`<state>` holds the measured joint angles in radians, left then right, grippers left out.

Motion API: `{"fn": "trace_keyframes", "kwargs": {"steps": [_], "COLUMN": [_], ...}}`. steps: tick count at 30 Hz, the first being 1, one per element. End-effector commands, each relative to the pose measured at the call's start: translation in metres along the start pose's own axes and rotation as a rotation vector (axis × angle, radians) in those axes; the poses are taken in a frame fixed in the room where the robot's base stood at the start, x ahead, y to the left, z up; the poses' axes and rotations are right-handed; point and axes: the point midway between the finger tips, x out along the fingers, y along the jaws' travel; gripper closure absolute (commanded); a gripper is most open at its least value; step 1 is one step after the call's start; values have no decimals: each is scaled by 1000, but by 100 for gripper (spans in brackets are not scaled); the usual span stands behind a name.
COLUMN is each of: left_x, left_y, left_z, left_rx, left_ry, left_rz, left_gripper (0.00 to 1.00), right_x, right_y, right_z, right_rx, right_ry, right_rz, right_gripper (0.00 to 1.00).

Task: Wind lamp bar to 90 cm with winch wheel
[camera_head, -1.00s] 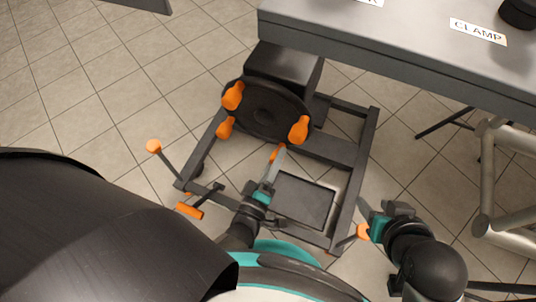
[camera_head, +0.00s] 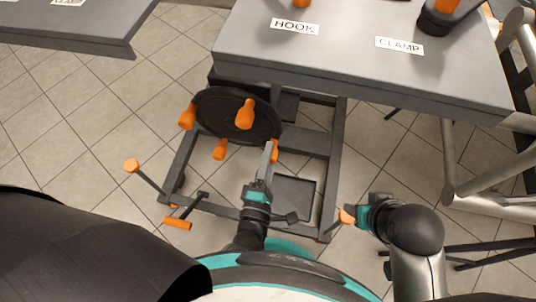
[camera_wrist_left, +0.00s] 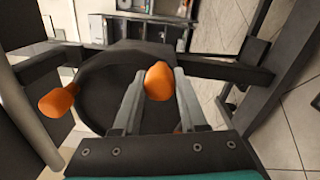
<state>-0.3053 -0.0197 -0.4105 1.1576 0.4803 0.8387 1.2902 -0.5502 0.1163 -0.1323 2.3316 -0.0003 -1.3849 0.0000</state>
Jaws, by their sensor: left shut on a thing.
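The winch wheel (camera_head: 225,100) is a dark disc with several orange knobs around it, mounted on a low dark frame (camera_head: 328,180) below the table edge. My left gripper (camera_head: 269,158) is at the wheel's lower right side, shut on one orange knob (camera_head: 275,152). In the left wrist view a knob (camera_wrist_left: 158,80) shows between the two fingers, in front of the dark wheel (camera_wrist_left: 95,90). My right gripper (camera_head: 364,216) is at the frame's right, beside an orange-tipped lever (camera_head: 347,216); its fingers are mostly hidden. The lamp bar and any height reading are not identifiable.
A grey table (camera_head: 340,60) with HOOK and CLAMP labels overhangs the wheel. Orange-ended levers (camera_head: 131,166) stick out at the frame's left. Metal truss tubes (camera_head: 450,150) stand at the right. Tiled floor is open at the left.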

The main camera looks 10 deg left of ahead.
Motion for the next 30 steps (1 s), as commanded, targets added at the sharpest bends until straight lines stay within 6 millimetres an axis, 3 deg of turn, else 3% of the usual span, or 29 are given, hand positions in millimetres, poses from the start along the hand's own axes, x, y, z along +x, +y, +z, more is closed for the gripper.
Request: {"fn": "trace_keyframes", "kwargs": {"steps": [1, 14, 15, 22, 30], "left_x": [0, 0, 0, 0, 0], "left_y": [2, 3, 3, 2, 3], "left_z": [7, 7, 8, 4, 3], "left_rx": [-6, -11, -11, -11, -11], "left_ry": [-12, -12, -12, -7, -4], "left_rz": [2, 6, 6, 5, 4], "left_gripper": [100, 100, 54, 29, 29], "right_x": [0, 1, 1, 1, 1], "right_y": [0, 0, 0, 0, 0], "right_z": [0, 0, 0, 0, 0], "right_rx": [0, 0, 0, 0, 0], "right_ry": [-1, -1, -1, -1, 0], "right_rz": [0, 0, 0, 0, -1], "right_gripper": [50, 50, 50, 50, 50]}}
